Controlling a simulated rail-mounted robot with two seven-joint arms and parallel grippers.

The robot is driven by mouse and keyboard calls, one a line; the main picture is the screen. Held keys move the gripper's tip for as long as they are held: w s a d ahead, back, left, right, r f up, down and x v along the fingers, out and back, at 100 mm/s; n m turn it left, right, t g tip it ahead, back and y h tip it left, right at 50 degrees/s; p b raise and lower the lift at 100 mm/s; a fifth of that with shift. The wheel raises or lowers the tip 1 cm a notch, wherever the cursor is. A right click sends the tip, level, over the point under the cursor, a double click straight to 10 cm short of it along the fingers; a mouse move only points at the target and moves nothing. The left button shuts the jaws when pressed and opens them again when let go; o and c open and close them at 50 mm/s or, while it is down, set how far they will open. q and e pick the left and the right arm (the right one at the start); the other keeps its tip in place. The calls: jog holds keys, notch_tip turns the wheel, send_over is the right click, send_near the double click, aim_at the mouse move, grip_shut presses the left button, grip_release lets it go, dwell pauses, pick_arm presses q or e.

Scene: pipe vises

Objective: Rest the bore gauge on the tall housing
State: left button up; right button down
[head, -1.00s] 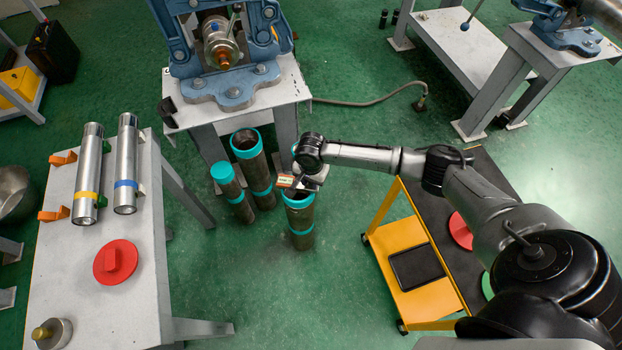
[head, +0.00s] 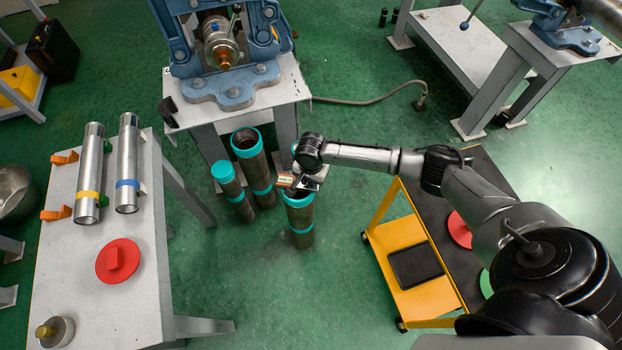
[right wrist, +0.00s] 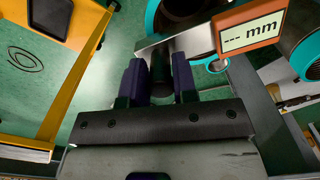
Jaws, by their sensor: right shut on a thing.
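The bore gauge has an orange display head (right wrist: 250,30) reading "--- mm" and a flat metal bar; the display also shows small in the head view (head: 285,181). My right gripper (right wrist: 160,78) is shut on the gauge. In the head view the right gripper (head: 309,180) is just above the front right housing (head: 300,217), whose rim it partly covers. Two more brown housings with teal bands stand close by: a wide one (head: 258,172) behind and a slim one (head: 234,192) at left. I cannot tell whether the gauge touches a rim. My left gripper is out of view.
A vise bench (head: 285,82) stands just behind the housings. A yellow cart (head: 425,292) with a dark top is at right. A grey table (head: 75,235) with two metal cylinders and a red disc is at left. The green floor in front is clear.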

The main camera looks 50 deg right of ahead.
jog(key=shift+f, duration=0.25)
jog(key=c, duration=0.9)
grip_release()
jog(key=shift+o, duration=0.4)
jog(key=shift+r+p, duration=0.65)
jog(key=shift+p, duration=0.35)
jog(key=shift+r+p, duration=1.5)
jog(key=shift+p, duration=0.6)
jog(key=shift+r+p, duration=1.35)
jog(key=shift+p, duration=0.6)
